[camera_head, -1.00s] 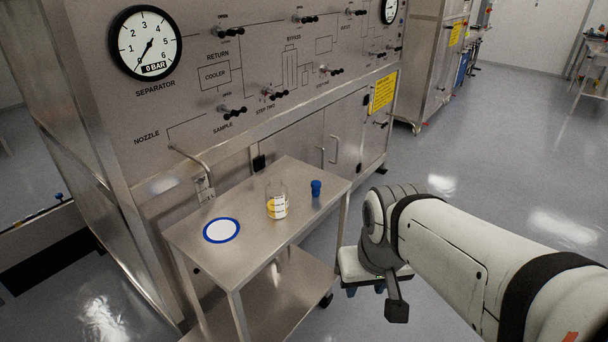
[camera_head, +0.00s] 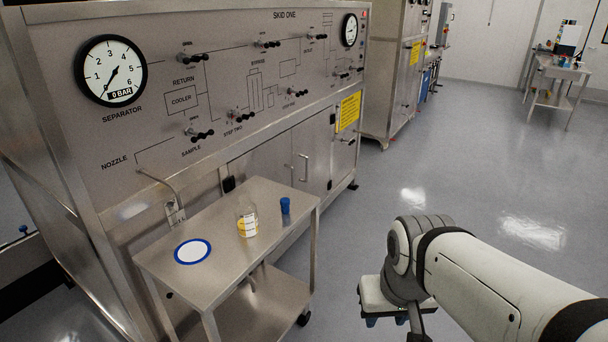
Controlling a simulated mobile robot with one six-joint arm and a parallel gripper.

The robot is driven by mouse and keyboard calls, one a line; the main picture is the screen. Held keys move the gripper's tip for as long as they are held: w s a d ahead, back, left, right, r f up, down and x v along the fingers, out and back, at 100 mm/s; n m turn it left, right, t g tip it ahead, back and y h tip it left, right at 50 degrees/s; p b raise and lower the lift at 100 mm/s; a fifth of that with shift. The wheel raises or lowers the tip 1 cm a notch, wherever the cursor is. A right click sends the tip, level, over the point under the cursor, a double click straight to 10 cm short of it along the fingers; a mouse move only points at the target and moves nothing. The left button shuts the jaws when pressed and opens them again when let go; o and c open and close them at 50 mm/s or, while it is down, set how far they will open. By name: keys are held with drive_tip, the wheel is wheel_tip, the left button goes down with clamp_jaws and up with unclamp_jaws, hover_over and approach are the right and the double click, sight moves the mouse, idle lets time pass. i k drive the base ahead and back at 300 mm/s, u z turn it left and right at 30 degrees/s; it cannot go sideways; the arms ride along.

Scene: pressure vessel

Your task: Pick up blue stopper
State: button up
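The blue stopper (camera_head: 285,206) stands upright on the steel cart top (camera_head: 222,208), near its right edge. A clear bottle (camera_head: 247,222) with a yellow and white label stands to its left, apart from it. My arm comes in from the lower right and ends to the right of the cart, away from the stopper. My gripper (camera_head: 385,320) shows only in part, low beside the arm's end, with blue tips pointing down. The arm hides much of it, and I cannot see whether its fingers are open.
A white disc with a blue rim (camera_head: 193,251) lies on the cart's left part. A steel panel with a gauge (camera_head: 110,71) and several valve handles stands behind the cart. A thin nozzle pipe (camera_head: 162,180) reaches toward the cart. The floor (camera_head: 440,170) to the right is clear.

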sight(284, 203)
drive_tip(key=z, duration=0.4)
drive_tip(key=i, duration=1.8)
drive_tip(key=u, duration=0.55)
drive_tip(key=k, duration=0.7)
drive_tip(key=u, duration=0.2)
drive_tip(key=i, duration=0.75)
drive_tip(key=z, duration=0.15)
